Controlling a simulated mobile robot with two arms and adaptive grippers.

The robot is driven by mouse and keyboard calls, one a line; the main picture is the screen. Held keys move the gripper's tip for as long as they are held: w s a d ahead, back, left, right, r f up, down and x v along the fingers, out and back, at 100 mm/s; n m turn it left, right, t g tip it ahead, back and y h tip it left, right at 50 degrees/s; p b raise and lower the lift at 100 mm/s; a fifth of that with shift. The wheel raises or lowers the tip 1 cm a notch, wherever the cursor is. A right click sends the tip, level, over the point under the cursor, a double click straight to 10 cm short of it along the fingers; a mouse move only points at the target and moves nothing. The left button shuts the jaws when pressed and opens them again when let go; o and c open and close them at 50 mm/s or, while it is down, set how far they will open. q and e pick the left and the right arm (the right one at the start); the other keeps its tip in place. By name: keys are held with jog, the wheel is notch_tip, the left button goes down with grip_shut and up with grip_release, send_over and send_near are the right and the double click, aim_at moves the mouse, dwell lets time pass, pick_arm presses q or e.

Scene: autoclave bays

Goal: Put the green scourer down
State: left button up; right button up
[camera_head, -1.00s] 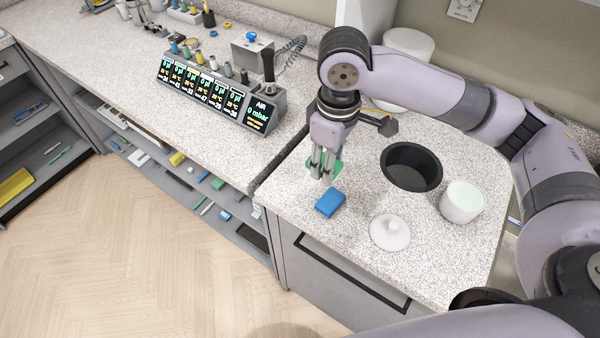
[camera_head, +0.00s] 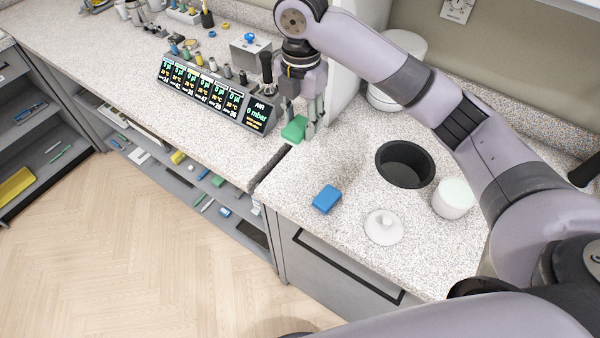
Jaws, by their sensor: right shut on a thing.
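The green scourer (camera_head: 294,128) is a small green block in the head view, near the gap between the two worktops. My right gripper (camera_head: 304,122) is shut on it and points down. I cannot tell whether the scourer touches the worktop. My left gripper is not in view.
A blue block (camera_head: 326,199) lies near the worktop's front edge. A black round bin (camera_head: 404,164), a white cup (camera_head: 454,199) and a white lid (camera_head: 383,227) stand to its right. A panel of displays (camera_head: 212,91) is left of my gripper. The front worktop's left part is clear.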

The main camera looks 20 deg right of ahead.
jog(key=p, duration=0.3)
send_over(301, 178)
notch_tip(301, 178, down, 13)
jog(key=shift+r, duration=0.1)
notch_tip(301, 178, down, 4)
jog(key=shift+f+p, duration=0.1)
jog(key=shift+p, duration=0.25)
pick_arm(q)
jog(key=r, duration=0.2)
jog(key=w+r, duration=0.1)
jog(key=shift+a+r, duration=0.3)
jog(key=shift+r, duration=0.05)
pick_arm(e)
jog(key=shift+f, duration=0.2)
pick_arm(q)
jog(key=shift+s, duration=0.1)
pick_arm(e)
jog(key=shift+f, duration=0.15)
jog(key=o, duration=1.1)
